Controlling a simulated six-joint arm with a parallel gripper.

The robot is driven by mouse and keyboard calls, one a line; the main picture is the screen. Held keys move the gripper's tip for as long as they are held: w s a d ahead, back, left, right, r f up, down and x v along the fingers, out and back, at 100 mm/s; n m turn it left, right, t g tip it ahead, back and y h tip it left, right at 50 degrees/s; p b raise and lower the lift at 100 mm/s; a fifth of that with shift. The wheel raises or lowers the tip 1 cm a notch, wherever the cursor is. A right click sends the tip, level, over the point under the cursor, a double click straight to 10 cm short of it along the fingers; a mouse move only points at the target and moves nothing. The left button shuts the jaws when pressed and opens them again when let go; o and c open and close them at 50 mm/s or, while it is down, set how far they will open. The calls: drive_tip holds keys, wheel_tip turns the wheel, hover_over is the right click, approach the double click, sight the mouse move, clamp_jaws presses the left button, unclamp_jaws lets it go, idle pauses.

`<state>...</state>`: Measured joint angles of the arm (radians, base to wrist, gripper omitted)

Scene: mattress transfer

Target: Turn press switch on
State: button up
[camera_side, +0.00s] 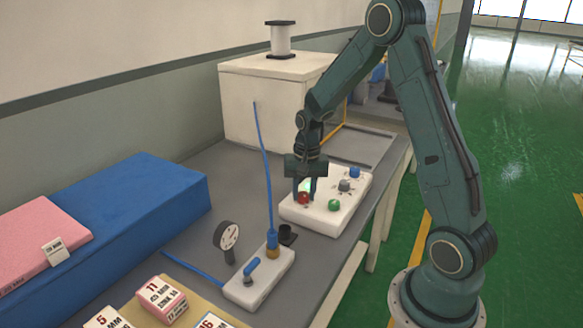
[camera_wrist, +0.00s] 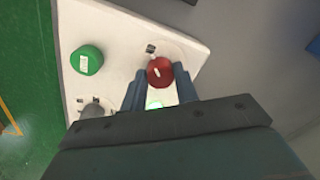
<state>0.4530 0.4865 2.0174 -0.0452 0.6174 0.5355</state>
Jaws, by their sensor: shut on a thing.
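The white control panel (camera_side: 320,222) lies on the grey bench with coloured knobs on top. My gripper (camera_side: 304,196) points down over its near-left part. Its fingers are shut on the red knob (camera_side: 303,199), which also shows between the fingertips in the wrist view (camera_wrist: 160,71), with a small white mark on it. The green knob (camera_side: 334,205) stands to the right, with a white label in the wrist view (camera_wrist: 87,60). A grey knob (camera_side: 344,186) and a blue knob (camera_side: 355,172) sit farther back. A lit greenish patch (camera_side: 306,186) is partly hidden by my fingers.
A white valve block (camera_side: 258,281) with a blue hose stands in front of the panel, with a dial gauge (camera_side: 227,236) beside it. A blue mattress block (camera_side: 140,205) lies at left. A large white box (camera_side: 265,110) stands behind. The bench edge is close at right.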

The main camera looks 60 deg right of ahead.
sight(306, 194)
idle(0.3)
drive_tip(key=o, duration=1)
drive_tip(key=shift+r, duration=0.2)
drive_tip(key=r, duration=1.3)
drive_tip(key=shift+s+d+r, duration=0.15)
drive_tip(key=shift+s+r, duration=0.1)
drive_tip(key=shift+r, duration=0.1)
